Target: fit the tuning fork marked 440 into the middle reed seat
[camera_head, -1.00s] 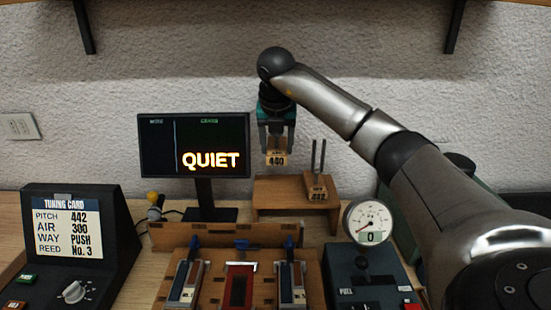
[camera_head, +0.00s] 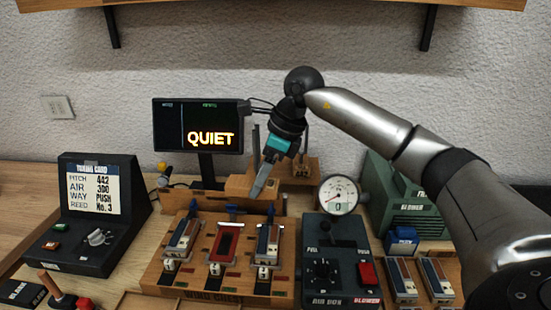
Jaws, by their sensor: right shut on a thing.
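My right gripper (camera_head: 263,182) points down and left in front of the wooden stand. It is shut on the tuning fork marked 440, which is mostly hidden here; its mark cannot be read now. The middle reed seat (camera_head: 226,243) is a red-framed slot on the wind chest (camera_head: 210,296), between two seats with grey and blue pieces. The gripper is above and behind the chest, apart from the seat. My left gripper is not in view.
The fork marked 442 (camera_head: 302,172) stands on the wooden stand (camera_head: 290,187). The screen (camera_head: 198,125) reads QUIET. The tuning card console (camera_head: 93,215) is at left. A gauge (camera_head: 338,195) and control box (camera_head: 340,255) stand right of the chest. Spare pieces (camera_head: 420,277) lie at far right.

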